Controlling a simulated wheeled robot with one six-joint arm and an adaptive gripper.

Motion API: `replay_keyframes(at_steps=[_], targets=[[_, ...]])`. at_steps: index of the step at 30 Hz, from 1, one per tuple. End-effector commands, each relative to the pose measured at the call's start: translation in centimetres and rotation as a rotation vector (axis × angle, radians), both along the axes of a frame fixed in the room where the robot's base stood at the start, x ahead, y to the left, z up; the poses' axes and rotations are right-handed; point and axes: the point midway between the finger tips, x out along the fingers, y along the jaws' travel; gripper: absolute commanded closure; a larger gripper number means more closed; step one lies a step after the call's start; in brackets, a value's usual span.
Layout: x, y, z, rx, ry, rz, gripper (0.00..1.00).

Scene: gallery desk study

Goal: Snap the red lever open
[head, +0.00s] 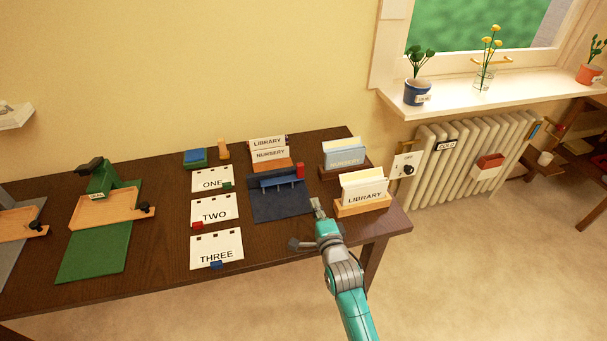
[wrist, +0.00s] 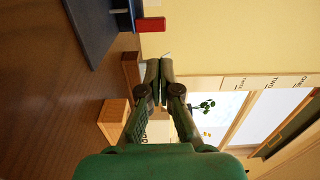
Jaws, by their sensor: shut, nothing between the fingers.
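The red lever (head: 300,170) stands at the right end of a blue bar-like device (head: 282,182) on a dark blue mat (head: 283,208). In the wrist view the red lever (wrist: 151,24) shows at the top, beyond my fingertips and apart from them. My gripper (head: 317,204) is shut and empty, above the table near the mat's right front corner. In the wrist view its fingers (wrist: 160,66) meet at the tips. The lever's joint is too small to make out.
A LIBRARY card holder (head: 362,208) stands just right of my gripper, with a NURSERY holder (head: 345,164) behind it. Another card holder (head: 270,163) stands behind the blue device. Cards ONE, TWO and THREE (head: 216,249) lie left of the mat.

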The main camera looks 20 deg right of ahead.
Motion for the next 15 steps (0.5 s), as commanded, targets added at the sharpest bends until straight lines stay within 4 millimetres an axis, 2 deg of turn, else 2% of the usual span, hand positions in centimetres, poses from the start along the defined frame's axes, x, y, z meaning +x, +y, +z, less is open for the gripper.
replay_keyframes(at_steps=[5,15], targets=[[1.8,0.0,0.1,-0.001,-0.002,0.0,1.0],[7.5,0.0,0.1,-0.001,-0.002,0.0,1.0]])
